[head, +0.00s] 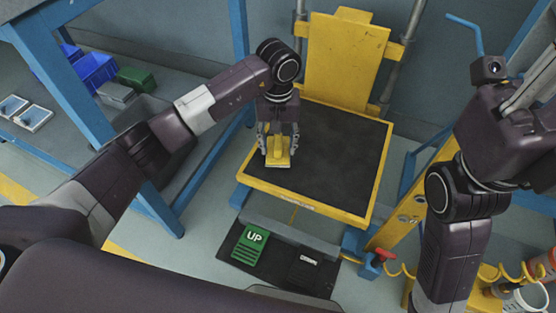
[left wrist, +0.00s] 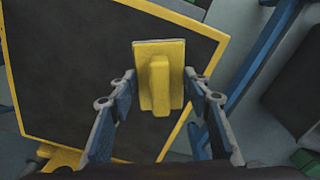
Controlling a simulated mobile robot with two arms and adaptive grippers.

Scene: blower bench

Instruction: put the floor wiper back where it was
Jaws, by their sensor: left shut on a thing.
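The floor wiper (head: 278,154) is a small yellow block with a raised yellow grip and a pale edge. My left gripper (head: 278,143) is shut on it, with its fingers on either side. In the left wrist view the wiper (left wrist: 160,75) shows between the fingertips of the left gripper (left wrist: 160,88). It is over the left part of a black mat (head: 330,150) in a yellow-framed platform; I cannot tell if it touches the mat. My right gripper (head: 525,92) is at the upper right, partly cut off, and its fingers are unclear.
A yellow back plate (head: 343,65) rises behind the platform. A green UP pedal (head: 249,244) and a dark pedal (head: 304,267) are on the floor plate in front. A blue-framed bench (head: 62,88) with blue bins (head: 97,72) stands left. A red-handled valve (head: 384,255) is at front right.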

